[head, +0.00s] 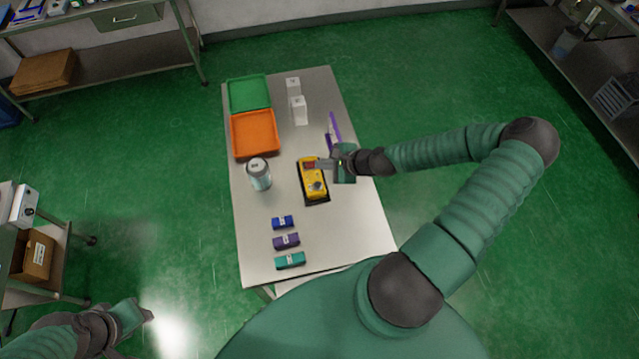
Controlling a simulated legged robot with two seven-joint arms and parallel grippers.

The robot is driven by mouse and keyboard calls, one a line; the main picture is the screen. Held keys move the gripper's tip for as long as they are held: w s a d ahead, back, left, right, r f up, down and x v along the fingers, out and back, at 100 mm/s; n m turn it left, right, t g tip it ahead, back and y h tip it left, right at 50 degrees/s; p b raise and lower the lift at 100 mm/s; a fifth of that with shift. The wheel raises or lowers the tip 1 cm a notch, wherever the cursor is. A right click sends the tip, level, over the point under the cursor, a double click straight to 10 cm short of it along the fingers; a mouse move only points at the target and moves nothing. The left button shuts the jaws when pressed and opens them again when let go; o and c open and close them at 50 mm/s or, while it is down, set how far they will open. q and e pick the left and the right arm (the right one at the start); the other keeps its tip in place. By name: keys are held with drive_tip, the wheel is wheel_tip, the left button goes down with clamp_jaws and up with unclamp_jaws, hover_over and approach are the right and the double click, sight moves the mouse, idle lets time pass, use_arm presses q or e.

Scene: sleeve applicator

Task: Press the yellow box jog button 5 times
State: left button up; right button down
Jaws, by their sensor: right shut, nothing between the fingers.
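The yellow box (313,186) lies on a dark base on the table, right of the middle, with a dark round knob near its front end. My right gripper (312,164) is shut and empty. Its fingertips are over the back end of the yellow box, by a reddish patch there. I cannot tell whether they touch it. The jog button itself is hard to make out and may be covered by the fingers. My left gripper (146,314) is at the lower left, over the floor and away from the table; its finger state is unclear.
The table (257,212) holds a green tray (249,94), an orange tray (255,134), a grey canister (259,174), white bottles (299,110) and a purple item (333,127) behind my gripper. Blue (283,222), purple (286,241) and teal (290,260) small blocks lie near the front.

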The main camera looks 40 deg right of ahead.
drive_tip(key=b, duration=0.6)
hover_over(321, 185)
drive_tip(key=f, duration=0.7)
drive_tip(key=shift+a, duration=0.4)
drive_tip(key=shift+d+f+b, duration=0.1)
drive_tip(key=shift+f+b, duration=0.25)
drive_tip(key=shift+f, duration=0.05)
drive_tip(key=shift+d+f, duration=0.15)
drive_tip(key=shift+f, duration=0.05)
drive_tip(key=shift+d, duration=0.25)
drive_tip(key=shift+a, duration=0.15)
drive_tip(key=shift+a+r, duration=0.1)
drive_tip(key=shift+a, duration=0.15)
drive_tip(key=shift+d, duration=0.25)
